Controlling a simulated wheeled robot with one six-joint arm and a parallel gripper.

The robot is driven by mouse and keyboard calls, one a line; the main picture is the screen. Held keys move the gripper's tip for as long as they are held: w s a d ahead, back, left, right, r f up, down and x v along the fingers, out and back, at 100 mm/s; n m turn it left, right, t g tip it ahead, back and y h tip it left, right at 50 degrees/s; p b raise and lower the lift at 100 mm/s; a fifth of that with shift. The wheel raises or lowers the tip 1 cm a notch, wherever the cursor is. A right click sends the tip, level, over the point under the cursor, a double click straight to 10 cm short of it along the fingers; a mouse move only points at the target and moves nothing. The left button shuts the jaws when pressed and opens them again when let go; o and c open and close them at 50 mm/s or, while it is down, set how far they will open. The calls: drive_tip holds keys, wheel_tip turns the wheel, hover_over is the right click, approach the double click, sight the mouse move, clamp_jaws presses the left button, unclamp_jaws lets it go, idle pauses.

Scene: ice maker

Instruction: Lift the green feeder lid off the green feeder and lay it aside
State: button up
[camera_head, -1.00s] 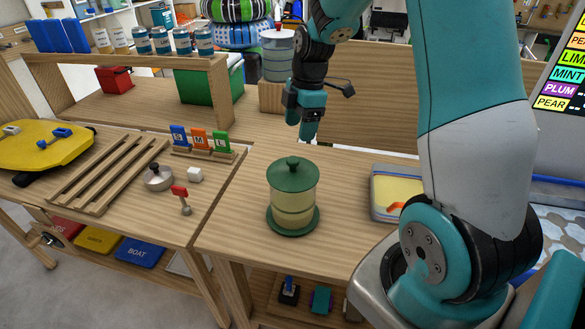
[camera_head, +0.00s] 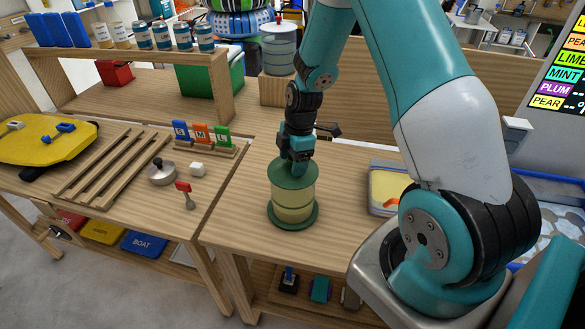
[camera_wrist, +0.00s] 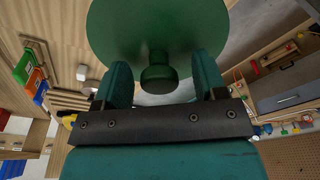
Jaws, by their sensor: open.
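The green feeder (camera_head: 293,206) is a clear cylinder with pale yellowish contents on a green base plate, upright on the wooden table. The green feeder lid (camera_head: 290,178) sits on top of it. In the wrist view the lid (camera_wrist: 150,30) fills the top middle, its dark green knob (camera_wrist: 158,75) between my two fingers. My gripper (camera_head: 297,168) is right above the lid, pointing down, and hides the knob in the head view. In the wrist view my gripper (camera_wrist: 160,85) is open, with a gap visible on each side of the knob.
A tray with yellow contents (camera_head: 388,188) lies right of the feeder. A metal lid with a black knob (camera_head: 161,172), a white cube (camera_head: 197,169) and a red-topped tool (camera_head: 186,193) lie to the left. Bare table (camera_head: 240,215) shows left of the feeder.

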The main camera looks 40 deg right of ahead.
drive_tip(key=shift+c, duration=0.5)
drive_tip(key=c, duration=0.9)
wheel_tip(320, 180, up, 20)
drive_tip(key=b, duration=0.4)
